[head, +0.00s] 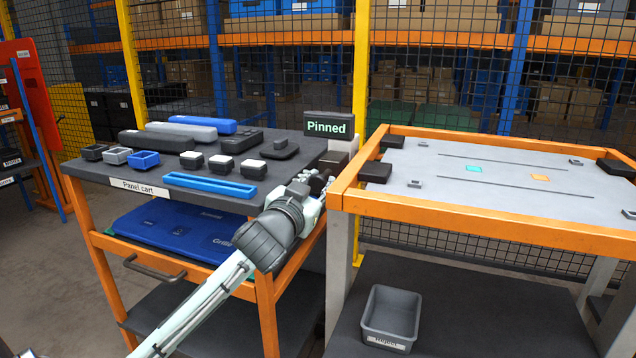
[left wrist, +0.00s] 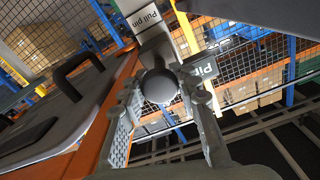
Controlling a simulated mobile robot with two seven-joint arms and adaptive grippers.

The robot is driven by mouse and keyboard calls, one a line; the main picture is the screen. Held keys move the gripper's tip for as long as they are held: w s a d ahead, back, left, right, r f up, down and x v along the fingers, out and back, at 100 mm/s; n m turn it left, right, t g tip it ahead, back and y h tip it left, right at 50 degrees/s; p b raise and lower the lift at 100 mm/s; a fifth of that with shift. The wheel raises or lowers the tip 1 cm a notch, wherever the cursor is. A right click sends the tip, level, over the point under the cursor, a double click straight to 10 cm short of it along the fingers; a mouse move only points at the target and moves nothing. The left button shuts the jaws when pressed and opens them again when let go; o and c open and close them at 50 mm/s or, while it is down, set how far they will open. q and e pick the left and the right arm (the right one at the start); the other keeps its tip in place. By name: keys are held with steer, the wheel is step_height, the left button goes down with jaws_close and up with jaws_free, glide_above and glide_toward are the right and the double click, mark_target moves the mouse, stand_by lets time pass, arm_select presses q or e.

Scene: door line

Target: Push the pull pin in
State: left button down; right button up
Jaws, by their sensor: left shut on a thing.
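The pull pin shows in the left wrist view as a round dark grey knob (left wrist: 158,87) in front of a housing with a white "Pull pin" label (left wrist: 146,18). My left gripper (head: 318,184) is shut on the knob, with one finger on each side of it. In the head view the gripper is at the left end of the orange-framed table, beside a dark block (head: 333,160); the knob itself is hidden there by the gripper. A sign reading "Pinned" (head: 326,127) stands just above. My right gripper is not in view.
The panel cart (head: 90,172) at left carries bins, switches and handles. The orange-framed table (head: 480,222) is close at right, with a grey "Reject" bin (head: 391,315) on its lower shelf. A mesh fence (head: 430,75) stands behind.

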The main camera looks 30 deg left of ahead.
arm_select(q)
steer(key=c, duration=1.4)
jaws_free()
steer(key=shift+s, duration=0.15)
steer(key=v, duration=0.7)
steer(key=shift+s, duration=0.15)
